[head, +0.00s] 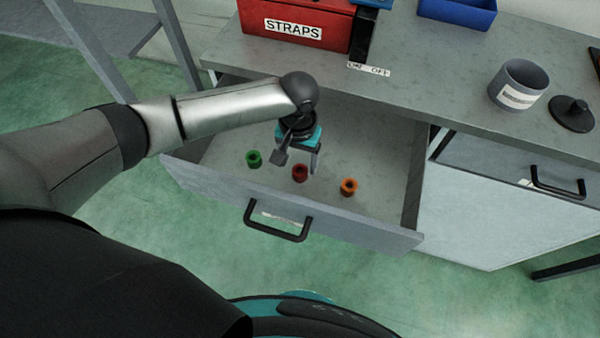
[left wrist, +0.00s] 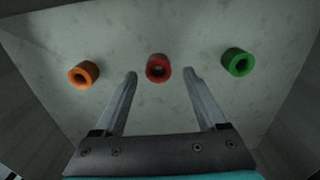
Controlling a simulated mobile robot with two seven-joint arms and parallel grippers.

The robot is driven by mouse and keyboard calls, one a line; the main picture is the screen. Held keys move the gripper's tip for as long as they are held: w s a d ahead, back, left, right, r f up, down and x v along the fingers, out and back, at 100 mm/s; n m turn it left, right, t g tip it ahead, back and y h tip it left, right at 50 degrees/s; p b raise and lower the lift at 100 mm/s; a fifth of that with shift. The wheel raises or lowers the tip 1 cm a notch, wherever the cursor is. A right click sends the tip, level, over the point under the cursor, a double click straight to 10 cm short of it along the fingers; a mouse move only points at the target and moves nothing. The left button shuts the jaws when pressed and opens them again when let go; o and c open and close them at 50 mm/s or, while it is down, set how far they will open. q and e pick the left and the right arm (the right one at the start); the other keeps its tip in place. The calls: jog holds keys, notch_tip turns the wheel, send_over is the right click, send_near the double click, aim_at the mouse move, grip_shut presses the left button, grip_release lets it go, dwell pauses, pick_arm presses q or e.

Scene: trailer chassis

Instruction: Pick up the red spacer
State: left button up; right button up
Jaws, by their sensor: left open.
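The red spacer (head: 300,173) is a short hollow cylinder on the floor of the open drawer (head: 290,215). It is the middle one of three spacers. My left gripper (head: 299,163) is open and empty above the drawer, pointing down close to the red spacer. In the left wrist view the red spacer (left wrist: 158,68) shows just past the fingertips, centred across the gap between them and not gripped. My right gripper is not in view.
A green spacer (head: 254,158) lies left of the red one and an orange spacer (head: 348,187) lies right. The drawer walls and front surround them. On the counter are a red STRAPS box (head: 290,38), a blue bin (head: 458,12), a grey mug (head: 517,85) and a dark lid (head: 572,115).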

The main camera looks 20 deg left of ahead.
aim_at(299, 169)
pick_arm(q)
notch_tip(299, 169, down, 3)
jog(key=shift+s+d+f+b, duration=0.1)
jog(key=shift+f+b, duration=0.1)
jog(key=shift+b, duration=0.25)
grip_shut()
dwell(0.3)
jog(key=shift+r, duration=0.1)
